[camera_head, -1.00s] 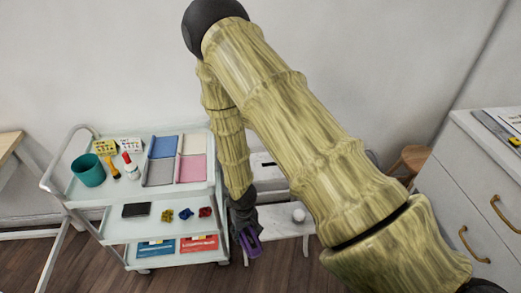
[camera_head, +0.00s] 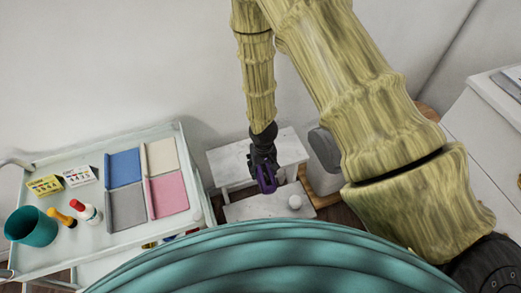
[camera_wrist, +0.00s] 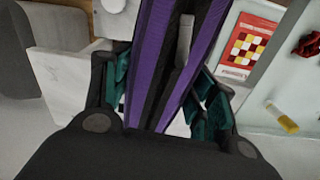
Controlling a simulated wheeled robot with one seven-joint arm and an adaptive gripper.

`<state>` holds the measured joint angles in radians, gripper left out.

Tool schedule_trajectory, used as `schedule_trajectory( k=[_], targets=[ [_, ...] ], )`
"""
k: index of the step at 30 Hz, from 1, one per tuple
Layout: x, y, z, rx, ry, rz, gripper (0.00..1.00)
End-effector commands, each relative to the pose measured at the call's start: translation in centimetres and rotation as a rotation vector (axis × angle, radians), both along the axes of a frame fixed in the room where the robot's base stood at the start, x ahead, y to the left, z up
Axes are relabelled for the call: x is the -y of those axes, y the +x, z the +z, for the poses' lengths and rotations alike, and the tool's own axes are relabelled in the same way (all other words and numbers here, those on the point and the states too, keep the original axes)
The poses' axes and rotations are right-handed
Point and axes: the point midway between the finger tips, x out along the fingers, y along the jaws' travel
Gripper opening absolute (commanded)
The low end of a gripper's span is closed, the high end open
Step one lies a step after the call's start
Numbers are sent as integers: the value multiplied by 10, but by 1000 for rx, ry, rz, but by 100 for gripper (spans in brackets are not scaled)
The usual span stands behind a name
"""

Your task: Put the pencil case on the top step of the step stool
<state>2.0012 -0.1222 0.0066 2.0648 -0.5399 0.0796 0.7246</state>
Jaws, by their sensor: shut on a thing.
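The purple and black pencil case (camera_head: 267,182) hangs in my gripper (camera_head: 263,165). In the wrist view the striped case (camera_wrist: 165,65) runs up between my gripper's teal fingers (camera_wrist: 165,95), which are shut on it. The white step stool stands against the wall, with its higher top step (camera_head: 230,163) at the back and its lower step (camera_head: 245,208) in front. In the head view the case overlaps the front of the stool, in front of the top step; its height above the steps is hard to tell. A pale step corner (camera_wrist: 62,85) shows left in the wrist view.
A grey machine-like object (camera_head: 322,147) stands right of the stool. A white cabinet (camera_head: 480,125) is at right.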

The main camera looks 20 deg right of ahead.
Motion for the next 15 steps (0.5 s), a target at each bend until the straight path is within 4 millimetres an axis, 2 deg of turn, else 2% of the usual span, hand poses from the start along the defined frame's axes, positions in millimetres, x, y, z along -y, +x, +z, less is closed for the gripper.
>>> schedule_trajectory(
  k=[2, 15],
  targets=[
    [3, 0, -8, 4, -1, -57, 30],
    [14, -18, -2, 7, -1, -408, 30]
  ],
)
